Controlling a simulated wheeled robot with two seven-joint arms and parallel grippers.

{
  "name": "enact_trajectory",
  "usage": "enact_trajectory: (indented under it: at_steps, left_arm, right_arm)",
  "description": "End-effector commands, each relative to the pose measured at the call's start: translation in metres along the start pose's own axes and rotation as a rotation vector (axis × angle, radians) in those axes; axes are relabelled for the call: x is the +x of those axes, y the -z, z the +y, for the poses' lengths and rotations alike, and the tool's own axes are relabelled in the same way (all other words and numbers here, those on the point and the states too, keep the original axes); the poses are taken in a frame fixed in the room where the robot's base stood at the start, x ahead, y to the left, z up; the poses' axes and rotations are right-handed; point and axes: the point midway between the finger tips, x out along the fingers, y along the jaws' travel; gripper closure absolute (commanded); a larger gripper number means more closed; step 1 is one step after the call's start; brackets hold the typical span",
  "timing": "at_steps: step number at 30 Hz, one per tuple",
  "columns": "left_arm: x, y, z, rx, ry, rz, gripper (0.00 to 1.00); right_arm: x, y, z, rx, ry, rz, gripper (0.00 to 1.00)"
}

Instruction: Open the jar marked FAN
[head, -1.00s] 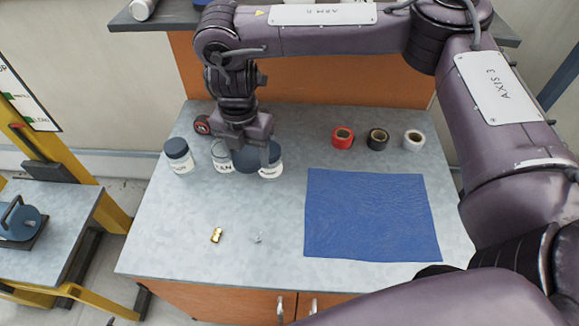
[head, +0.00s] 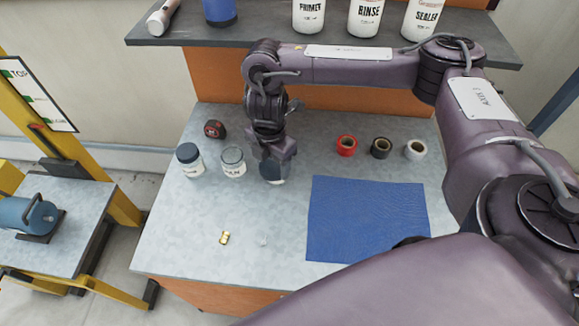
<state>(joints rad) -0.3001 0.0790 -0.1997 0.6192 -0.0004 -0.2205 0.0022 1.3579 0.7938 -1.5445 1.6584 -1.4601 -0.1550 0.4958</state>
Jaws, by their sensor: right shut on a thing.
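Three jars stand in a row at the back left of the bench. The middle jar (head: 233,164) has a pale, glassy top with no dark lid on it, and its small label seems to end in "AN". The left jar (head: 189,160) wears a dark lid. My right gripper (head: 272,152) points down at the right-hand jar (head: 278,180) and is shut on a dark round lid (head: 269,171). That lid hides most of this jar, so I cannot tell whether it touches it or whether the jar has its own lid. My left gripper is out of view.
A tape measure (head: 214,129) lies behind the jars. Red (head: 347,145), black (head: 380,147) and white (head: 415,149) tape rolls stand right of my gripper. A blue mat (head: 367,218) lies front right, a brass fitting (head: 224,238) front left. A shelf (head: 330,46) overhangs the back.

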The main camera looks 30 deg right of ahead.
Motion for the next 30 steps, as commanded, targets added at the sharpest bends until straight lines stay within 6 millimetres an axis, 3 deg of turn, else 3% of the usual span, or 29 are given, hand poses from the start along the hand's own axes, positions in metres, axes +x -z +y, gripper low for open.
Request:
enact_trajectory:
  at_steps: [1, 9, 15, 25, 30]
  left_arm:
    - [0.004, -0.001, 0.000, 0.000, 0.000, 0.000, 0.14]
    - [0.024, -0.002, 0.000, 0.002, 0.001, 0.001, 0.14]
    - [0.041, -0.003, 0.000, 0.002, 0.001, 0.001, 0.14]
    - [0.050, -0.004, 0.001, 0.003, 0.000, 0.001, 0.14]
    - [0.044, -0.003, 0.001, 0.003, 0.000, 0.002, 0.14]
  right_arm:
    - [0.016, 0.001, -0.003, 0.002, 0.008, 0.004, 0.68]
    - [0.087, 0.002, -0.003, 0.003, 0.009, 0.006, 0.68]
    - [0.133, 0.002, -0.002, 0.001, 0.006, 0.005, 0.68]
    - [0.160, 0.001, -0.001, -0.001, 0.005, 0.002, 0.68]
    - [0.181, 0.000, 0.000, 0.000, 0.004, 0.001, 0.68]
